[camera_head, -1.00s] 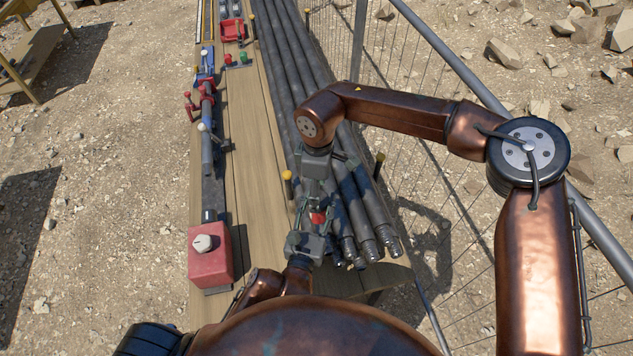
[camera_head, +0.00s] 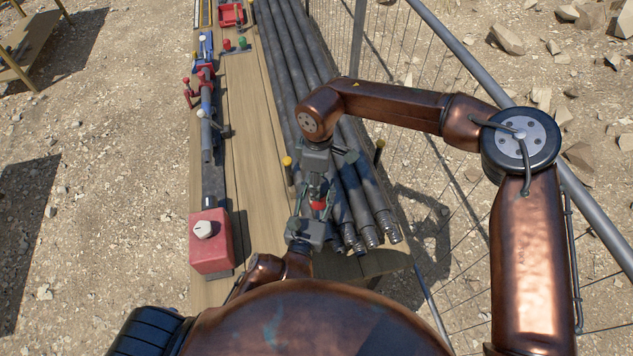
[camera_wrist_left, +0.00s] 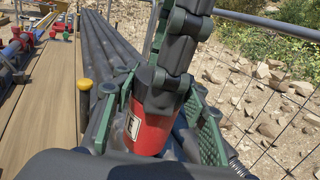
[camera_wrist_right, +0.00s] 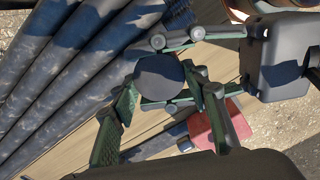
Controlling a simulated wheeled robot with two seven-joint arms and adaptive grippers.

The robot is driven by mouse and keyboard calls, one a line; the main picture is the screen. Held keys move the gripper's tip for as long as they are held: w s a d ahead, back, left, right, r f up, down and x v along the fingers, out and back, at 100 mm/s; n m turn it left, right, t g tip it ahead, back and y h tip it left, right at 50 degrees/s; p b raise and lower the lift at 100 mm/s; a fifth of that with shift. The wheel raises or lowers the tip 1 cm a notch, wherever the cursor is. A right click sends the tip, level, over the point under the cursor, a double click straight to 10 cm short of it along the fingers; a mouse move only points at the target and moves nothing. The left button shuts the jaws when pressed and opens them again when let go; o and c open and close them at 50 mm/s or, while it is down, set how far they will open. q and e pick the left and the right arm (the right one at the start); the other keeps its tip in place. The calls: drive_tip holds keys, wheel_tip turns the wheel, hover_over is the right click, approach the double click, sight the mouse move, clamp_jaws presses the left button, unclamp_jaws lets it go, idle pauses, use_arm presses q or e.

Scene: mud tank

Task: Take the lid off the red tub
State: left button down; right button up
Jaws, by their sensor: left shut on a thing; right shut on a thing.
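The small red tub (camera_head: 319,205) is held between my two grippers over the end of the pipe bundle. In the left wrist view the tub (camera_wrist_left: 147,132) stands nearly upright with part of a white label showing. My left gripper (camera_head: 311,213) is shut around its body from the near side. My right gripper (camera_head: 318,186) reaches from the far side and is shut at the tub's top. In the right wrist view the dark round lid (camera_wrist_right: 158,77) lies between its fingers.
Long dark pipes (camera_head: 290,70) lie along the bench's right side. A red box (camera_head: 211,250) with a white knob stands at the bench's near left. A blue and red tool (camera_head: 206,110) lies beyond it. A wire fence (camera_head: 405,110) runs close on the right. The bench's middle planks are clear.

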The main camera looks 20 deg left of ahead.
drive_tip(key=shift+s, duration=0.15)
drive_tip(key=c, duration=0.3)
drive_tip(key=o, duration=1.2)
drive_tip(key=shift+d+r, duration=0.15)
drive_tip(key=shift+r, duration=3.8)
drive_tip(key=shift+c, duration=0.5)
drive_tip(key=shift+w+f, duration=0.2)
drive_tip(key=shift+f, duration=3.65)
drive_tip(key=shift+c, duration=0.5)
